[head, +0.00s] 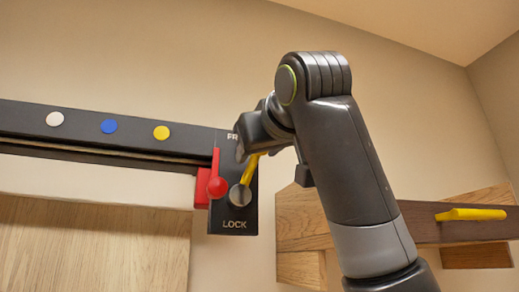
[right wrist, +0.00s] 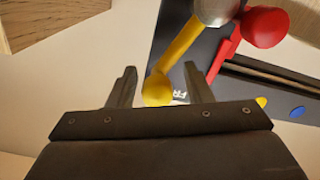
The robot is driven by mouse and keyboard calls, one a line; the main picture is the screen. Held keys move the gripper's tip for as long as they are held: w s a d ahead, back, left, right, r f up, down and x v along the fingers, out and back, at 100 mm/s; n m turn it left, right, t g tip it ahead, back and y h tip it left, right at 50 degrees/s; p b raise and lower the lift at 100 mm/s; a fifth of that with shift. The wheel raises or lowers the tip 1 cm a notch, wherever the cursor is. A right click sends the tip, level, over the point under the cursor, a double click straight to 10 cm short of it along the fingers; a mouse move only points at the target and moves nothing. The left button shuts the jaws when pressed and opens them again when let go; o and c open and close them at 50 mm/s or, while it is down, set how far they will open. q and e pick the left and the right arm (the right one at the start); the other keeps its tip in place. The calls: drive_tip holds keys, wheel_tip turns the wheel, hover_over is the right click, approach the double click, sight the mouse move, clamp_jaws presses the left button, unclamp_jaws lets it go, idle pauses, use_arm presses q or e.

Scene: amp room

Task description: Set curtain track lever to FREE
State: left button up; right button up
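The black lever plate (head: 233,215) is on the wall at the end of the curtain track. It reads LOCK at its bottom; only the first letters of the upper label show. A yellow lever (head: 249,170) runs from a silver pivot (head: 240,193) up and slightly right, toward the upper label. My right gripper (head: 246,150) is at its upper end and hides part of the label. In the right wrist view the gripper (right wrist: 160,72) is open, with the yellow ball end (right wrist: 157,90) between its fingers; I cannot tell whether they touch. My left gripper is not in view.
The dark track (head: 85,130) carries white, blue and yellow discs. At right, a wooden rail (head: 420,228) carries a yellow handle (head: 470,214).

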drive_tip(key=shift+s, duration=0.1)
drive_tip(key=shift+s+d+b, duration=0.15)
drive_tip(key=shift+s+b, duration=0.2)
drive_tip(key=b+v, duration=0.7)
drive_tip(key=v, duration=0.9)
drive_tip(key=shift+s+r, duration=0.15)
drive_tip(key=shift+s, duration=0.1)
